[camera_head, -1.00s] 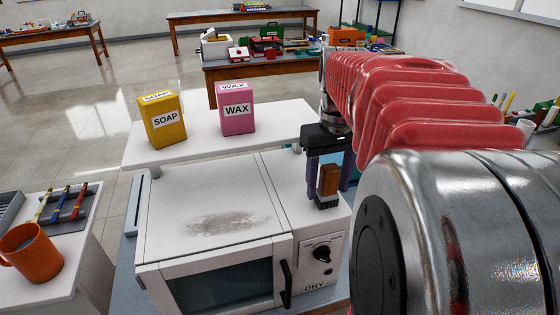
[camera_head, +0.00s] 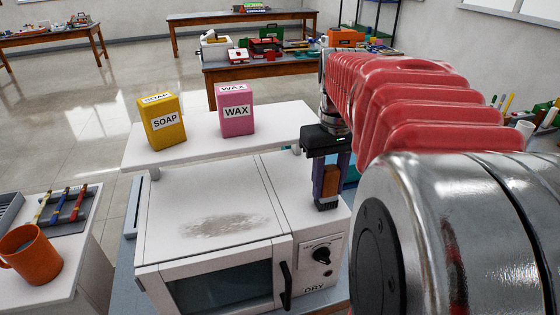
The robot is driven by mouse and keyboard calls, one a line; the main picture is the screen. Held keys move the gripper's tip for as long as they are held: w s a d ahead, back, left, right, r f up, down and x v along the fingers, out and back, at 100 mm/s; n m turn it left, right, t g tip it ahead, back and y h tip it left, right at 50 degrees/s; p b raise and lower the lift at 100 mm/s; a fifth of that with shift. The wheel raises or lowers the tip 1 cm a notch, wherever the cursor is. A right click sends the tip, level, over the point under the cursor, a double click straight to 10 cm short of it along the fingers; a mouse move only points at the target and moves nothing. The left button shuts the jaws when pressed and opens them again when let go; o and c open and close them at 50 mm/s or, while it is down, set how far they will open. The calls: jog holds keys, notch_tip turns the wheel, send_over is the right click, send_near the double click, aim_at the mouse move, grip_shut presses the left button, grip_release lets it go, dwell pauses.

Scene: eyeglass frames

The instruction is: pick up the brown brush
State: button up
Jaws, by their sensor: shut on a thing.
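The brown brush (camera_head: 331,181) is between the fingers of my gripper (camera_head: 328,180), with its brown block upright and a dark part at its lower end. My gripper points down and is shut on the brush. They are over the right part of the white oven's top (camera_head: 287,190), above the control panel. The near finger hides part of the brush. I cannot tell whether the brush's lower end touches the oven top.
A grey-brown smudge (camera_head: 222,225) marks the oven top. A yellow soap box (camera_head: 162,121) and a pink wax box (camera_head: 237,112) stand on a white shelf (camera_head: 200,146) behind. An orange mug (camera_head: 34,256) and a pen tray (camera_head: 60,212) are at left.

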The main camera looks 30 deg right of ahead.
notch_tip(320, 180, up, 10)
jog(key=shift+f, duration=0.15)
dwell(0.3)
jog(key=shift+s, duration=0.1)
dwell(0.5)
